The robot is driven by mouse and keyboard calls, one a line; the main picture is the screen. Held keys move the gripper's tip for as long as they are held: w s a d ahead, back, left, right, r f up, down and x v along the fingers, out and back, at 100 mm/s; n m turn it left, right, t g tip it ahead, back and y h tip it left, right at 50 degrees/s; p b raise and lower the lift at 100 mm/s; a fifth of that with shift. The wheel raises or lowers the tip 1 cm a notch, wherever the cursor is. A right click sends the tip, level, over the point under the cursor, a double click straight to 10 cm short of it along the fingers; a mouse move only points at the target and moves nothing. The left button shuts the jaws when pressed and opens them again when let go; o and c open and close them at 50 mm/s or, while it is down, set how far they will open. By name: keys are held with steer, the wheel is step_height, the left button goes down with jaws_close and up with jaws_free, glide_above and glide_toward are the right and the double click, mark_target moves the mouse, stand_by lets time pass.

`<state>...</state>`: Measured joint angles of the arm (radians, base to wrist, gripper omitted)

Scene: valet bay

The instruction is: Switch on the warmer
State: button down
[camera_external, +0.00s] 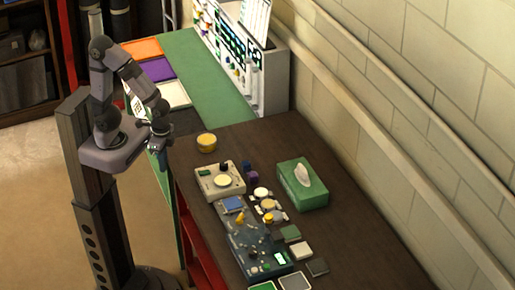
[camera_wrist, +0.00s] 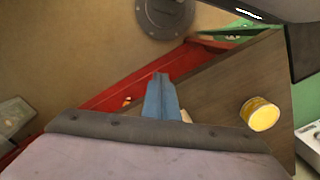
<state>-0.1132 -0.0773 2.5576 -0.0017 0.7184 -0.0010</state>
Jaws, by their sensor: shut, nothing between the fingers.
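What looks like the warmer is a cream box (camera_external: 207,189) with a pale round plate on top, on the dark wooden table in the external view. A small dark green part and a dark knob sit on its top; I cannot tell which is the switch or whether it is on. A pale device, perhaps the same one, is cut off at the right edge of the wrist view (camera_wrist: 309,145). My gripper (camera_external: 160,131) is shut and empty, to the left of and above the warmer, apart from it. Its bluish fingers show in the wrist view (camera_wrist: 162,90).
A yellow tin (camera_external: 206,143) stands behind the warmer; it also shows in the wrist view (camera_wrist: 260,114). A green tissue box (camera_external: 303,187) stands to the right. A blue-grey tray (camera_external: 246,243) with small items lies in front. A brick wall (camera_external: 400,110) bounds the right side.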

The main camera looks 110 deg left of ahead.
steer(key=w+a+r+n, duration=0.1)
steer(key=w+a, duration=0.2)
steer(key=w, duration=0.1)
steer(key=w+a+r+n+t+b, duration=0.1)
steer(key=w+a+n, duration=0.1)
steer(key=w, duration=0.2)
steer(key=w+a+r+n, duration=0.1)
steer(key=w+a, duration=0.2)
steer(key=w, duration=0.1)
steer(key=shift+w+a+b, duration=0.3)
steer(key=shift+w, duration=0.1)
steer(key=w+a+r+n, duration=0.1)
steer(key=w+r+n, duration=0.3)
steer(key=r+n, duration=0.15)
step_height(320, 180, up, 4)
steer(key=n+g+h, duration=0.1)
steer(key=n, duration=1.5)
glide_above(201, 172)
steer(key=w+a, duration=0.1)
steer(key=a, duration=0.1)
steer(key=shift+w+d+f, duration=0.1)
steer(key=shift+w+d, duration=0.1)
steer(key=shift+d, duration=0.05)
steer(key=shift+f, duration=0.1)
